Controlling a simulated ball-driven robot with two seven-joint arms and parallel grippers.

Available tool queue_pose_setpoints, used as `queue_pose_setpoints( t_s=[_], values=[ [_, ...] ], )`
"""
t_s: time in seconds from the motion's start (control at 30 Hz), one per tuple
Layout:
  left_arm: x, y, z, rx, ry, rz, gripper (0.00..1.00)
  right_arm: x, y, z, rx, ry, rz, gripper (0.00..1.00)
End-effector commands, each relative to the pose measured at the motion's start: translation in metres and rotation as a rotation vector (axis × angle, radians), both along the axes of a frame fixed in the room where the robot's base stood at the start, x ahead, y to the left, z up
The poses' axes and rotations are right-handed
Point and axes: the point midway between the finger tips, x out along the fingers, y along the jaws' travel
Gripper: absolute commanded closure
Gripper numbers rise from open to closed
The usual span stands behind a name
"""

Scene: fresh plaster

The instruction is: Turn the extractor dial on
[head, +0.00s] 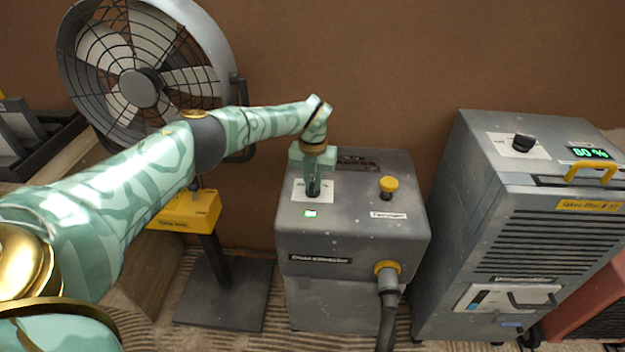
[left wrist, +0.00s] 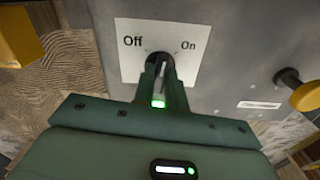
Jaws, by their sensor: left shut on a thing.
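The grey extractor box (head: 345,238) stands in the middle of the head view. Its dark dial (left wrist: 158,60) sits on a white plate (left wrist: 128,70) marked "Off" at left and "On" at right. My left gripper (head: 313,188) comes down on the dial from above, fingers shut on it. In the left wrist view the fingers (left wrist: 164,78) cover much of the dial, so I cannot tell where its pointer stands. A small green-white light (head: 311,213) shows on the box top, just in front of the plate. My right gripper is out of view.
A yellow knob (head: 388,184) stands on the box top, right of the dial. A hose (head: 389,305) leaves the box front. A large fan (head: 140,85) stands at left behind my arm. A grey dehumidifier-like unit (head: 470,205) with a display stands close at right.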

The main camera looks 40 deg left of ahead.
Motion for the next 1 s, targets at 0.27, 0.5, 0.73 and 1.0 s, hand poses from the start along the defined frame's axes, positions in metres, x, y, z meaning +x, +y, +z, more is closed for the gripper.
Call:
queue_pose_setpoints(
  t_s=[0.27, 0.5, 0.73, 1.0],
  values=[
    [0.0003, 0.0, 0.0002, 0.0, -0.001, -0.256, 1.0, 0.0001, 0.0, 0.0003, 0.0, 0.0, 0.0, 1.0],
    [0.0004, 0.0001, 0.0, 0.0, -0.001, -0.449, 1.0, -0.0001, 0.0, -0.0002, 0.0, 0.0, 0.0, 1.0],
    [0.0003, -0.0001, -0.0001, 0.0, -0.001, -0.575, 1.0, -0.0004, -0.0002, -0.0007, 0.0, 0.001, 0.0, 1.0],
    [0.0001, 0.0, -0.0001, 0.0, 0.0, -0.643, 1.0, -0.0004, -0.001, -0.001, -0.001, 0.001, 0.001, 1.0]
  ],
)
